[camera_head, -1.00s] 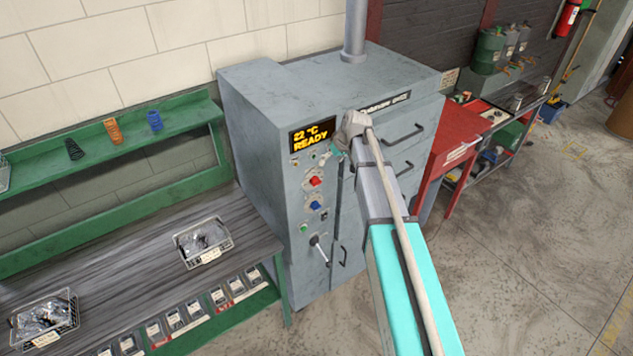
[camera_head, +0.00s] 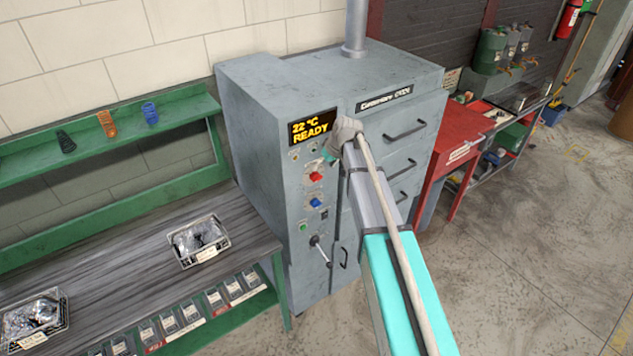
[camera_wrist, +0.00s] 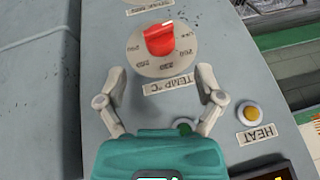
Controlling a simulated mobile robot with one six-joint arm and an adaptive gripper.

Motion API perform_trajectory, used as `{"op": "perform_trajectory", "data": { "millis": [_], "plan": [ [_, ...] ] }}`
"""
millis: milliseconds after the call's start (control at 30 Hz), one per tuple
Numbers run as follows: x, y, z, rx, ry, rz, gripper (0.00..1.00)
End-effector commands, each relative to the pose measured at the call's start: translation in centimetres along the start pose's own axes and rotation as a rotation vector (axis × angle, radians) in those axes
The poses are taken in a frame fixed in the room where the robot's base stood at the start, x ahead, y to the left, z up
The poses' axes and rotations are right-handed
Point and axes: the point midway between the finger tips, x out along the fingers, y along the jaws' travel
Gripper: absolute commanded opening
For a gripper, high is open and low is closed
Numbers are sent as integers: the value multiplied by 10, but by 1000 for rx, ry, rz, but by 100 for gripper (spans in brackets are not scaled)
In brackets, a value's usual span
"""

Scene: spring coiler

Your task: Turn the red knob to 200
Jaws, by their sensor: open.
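The red knob (camera_wrist: 160,40) sits on a round grey dial plate (camera_wrist: 150,65) labelled "TEMP °C", upside down in the wrist view. In the head view the red knob (camera_head: 316,176) is on the grey oven's front panel. My gripper (camera_wrist: 160,88) is open, with one finger on each side below the dial in the wrist view. The fingers are apart from the knob and hold nothing. In the head view my gripper (camera_head: 330,155) is near the panel, just above the knob. The display (camera_head: 312,127) reads 22 °C READY. The knob's exact setting is hard to read.
A yellow button (camera_wrist: 250,112) labelled "HEAT" and a green one (camera_wrist: 184,127) lie near the fingers. A blue knob (camera_head: 316,202) and a lever (camera_head: 320,250) are lower on the panel. Drawer handles (camera_head: 404,131) stick out at right. A workbench (camera_head: 130,265) stands at left.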

Motion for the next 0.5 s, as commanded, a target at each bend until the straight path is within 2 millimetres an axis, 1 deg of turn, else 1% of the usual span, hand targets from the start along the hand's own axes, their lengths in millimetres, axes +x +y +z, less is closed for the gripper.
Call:
{"op": "perform_trajectory", "data": {
  "millis": [33,500],
  "plan": [
    [8,1,1,-1,0,0,86],
    [47,1,1,1,0,0,86]
  ]
}}
